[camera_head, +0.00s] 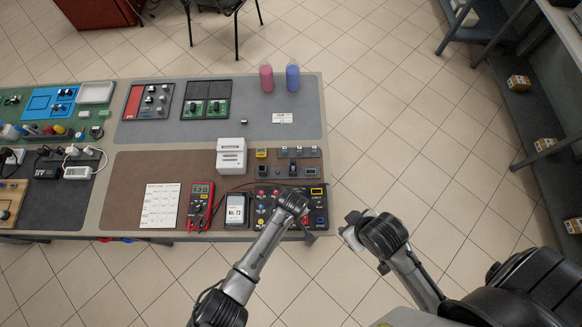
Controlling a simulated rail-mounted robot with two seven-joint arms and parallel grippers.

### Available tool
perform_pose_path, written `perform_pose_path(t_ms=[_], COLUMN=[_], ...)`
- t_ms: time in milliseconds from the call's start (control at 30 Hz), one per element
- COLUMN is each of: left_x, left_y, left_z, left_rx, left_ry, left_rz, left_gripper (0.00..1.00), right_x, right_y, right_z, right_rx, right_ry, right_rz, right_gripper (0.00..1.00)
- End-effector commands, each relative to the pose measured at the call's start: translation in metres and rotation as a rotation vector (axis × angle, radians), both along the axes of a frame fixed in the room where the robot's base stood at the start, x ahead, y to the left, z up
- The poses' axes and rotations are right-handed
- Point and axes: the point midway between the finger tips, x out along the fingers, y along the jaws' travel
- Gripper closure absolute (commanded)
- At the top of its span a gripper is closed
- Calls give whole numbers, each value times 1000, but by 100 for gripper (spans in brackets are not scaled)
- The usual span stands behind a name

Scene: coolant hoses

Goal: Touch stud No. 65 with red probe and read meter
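The red multimeter (200,206) lies on the brown mat, its display too small to read. Beside it is a white card (238,211) in a dark frame with a number that looks like "No. 72" or "No. 73". The dark stud board (318,217) with several coloured studs is right of the card. My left gripper (304,226) is over this board, and my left wrist hides part of it. Its fingers are mostly hidden. I cannot make out the red probe or a stud numbered 65. My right gripper (350,230) is off the table's right edge, above the floor; its opening is unclear.
A printed sheet (160,205) lies left of the meter. A white box (231,155) and a grey rack (290,163) stand behind the board. Red (266,78) and blue (292,78) bottles stand at the back. The grey mat's middle is largely clear.

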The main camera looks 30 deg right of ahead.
Motion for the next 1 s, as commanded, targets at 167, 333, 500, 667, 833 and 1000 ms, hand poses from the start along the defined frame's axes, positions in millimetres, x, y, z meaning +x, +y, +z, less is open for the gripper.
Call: perform_pose_path(t_ms=[167, 333, 500, 667, 833, 1000], left_x=[0, 0, 0, 0, 0, 0], left_y=[0, 0, 0, 0, 0, 0], left_z=[-1, -2, -3, -4, -5, -5], left_rx=[0, 0, 0, 0, 0, 0], left_ry=[0, 0, 0, 0, 0, 0], left_rz=[0, 0, 0, 0, 0, 0], left_gripper=[100, 100, 100, 100, 100, 100], right_x=[0, 0, 0, 0, 0, 0], right_y=[1, 2, 3, 3, 2, 1], right_z=[0, -1, -1, -2, -2, -2], right_rx=[4, 8, 9, 10, 8, 3], right_ry=[0, 0, 0, -1, 0, -1], right_rz=[-3, -6, -6, -6, -5, -1], right_gripper=[57, 57, 57, 57, 57, 57])
